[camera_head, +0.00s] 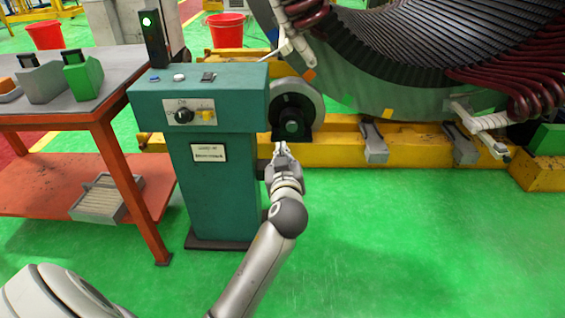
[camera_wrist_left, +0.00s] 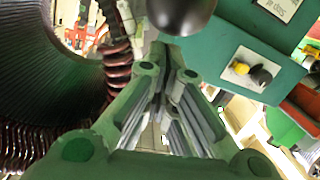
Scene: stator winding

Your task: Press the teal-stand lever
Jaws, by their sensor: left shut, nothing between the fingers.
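The teal stand (camera_head: 212,150) is left of centre in the head view, with a control panel on its front. A pale wheel (camera_head: 312,100) with a dark hub is at its right side. A dark rounded knob (camera_head: 292,127) sits below the hub; I cannot tell for sure whether it is the lever's end. My left gripper (camera_head: 281,148) is shut and empty, just below that knob; contact is unclear. In the left wrist view, the shut fingers (camera_wrist_left: 162,90) point toward a dark ball (camera_wrist_left: 182,12) at the top edge. The stand (camera_wrist_left: 255,45) is at the right there.
The large stator (camera_head: 390,70) stands behind on a yellow base (camera_head: 410,150). An orange table (camera_head: 60,115) with grey and green blocks is at the left, close to the stand. Red buckets (camera_head: 225,30) are farther back. The green floor at the front right is clear.

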